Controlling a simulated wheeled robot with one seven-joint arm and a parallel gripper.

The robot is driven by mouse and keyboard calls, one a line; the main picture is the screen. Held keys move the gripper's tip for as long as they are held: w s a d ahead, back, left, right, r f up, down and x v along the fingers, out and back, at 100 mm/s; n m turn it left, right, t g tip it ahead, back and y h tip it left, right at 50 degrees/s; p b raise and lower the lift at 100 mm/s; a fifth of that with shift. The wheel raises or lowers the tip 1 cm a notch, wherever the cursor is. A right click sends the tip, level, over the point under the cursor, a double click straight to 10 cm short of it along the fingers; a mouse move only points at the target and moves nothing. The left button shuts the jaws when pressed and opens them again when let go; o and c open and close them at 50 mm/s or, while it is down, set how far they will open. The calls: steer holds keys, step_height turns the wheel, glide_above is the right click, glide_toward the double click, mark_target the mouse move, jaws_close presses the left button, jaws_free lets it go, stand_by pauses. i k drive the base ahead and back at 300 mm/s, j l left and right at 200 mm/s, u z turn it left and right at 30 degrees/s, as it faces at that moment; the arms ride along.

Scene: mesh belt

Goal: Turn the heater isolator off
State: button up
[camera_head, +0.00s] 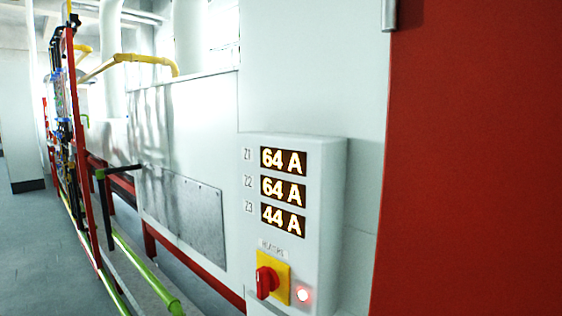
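The heater isolator (267,281) is a red rotary handle on a yellow plate (283,284), low on the front of a white box (331,200). A label above it is too blurred to read in full. Three amber displays sit above: Z1 (283,161) reads 64 A, Z2 (283,190) reads 64 A and Z3 (283,219) reads 44 A. The handle appears roughly upright; its exact position marking cannot be read. My gripper is not in view.
A large red panel (470,160) fills the right side. White machine casing (190,150) runs back to the left, with a green rail (145,272) along its foot and a black bar (118,170) sticking out. Grey floor (35,245) is clear at the far left.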

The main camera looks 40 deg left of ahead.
mark_target(268, 280)
steer(key=u, duration=1.25)
steer(key=i+j, duration=0.2)
steer(key=j, duration=0.15)
steer(key=i+j, duration=0.2)
steer(key=j, duration=0.2)
steer(key=i+j+z, duration=0.1)
steer(key=j, duration=0.25)
steer(key=i+j, duration=0.25)
steer(key=j, duration=0.15)
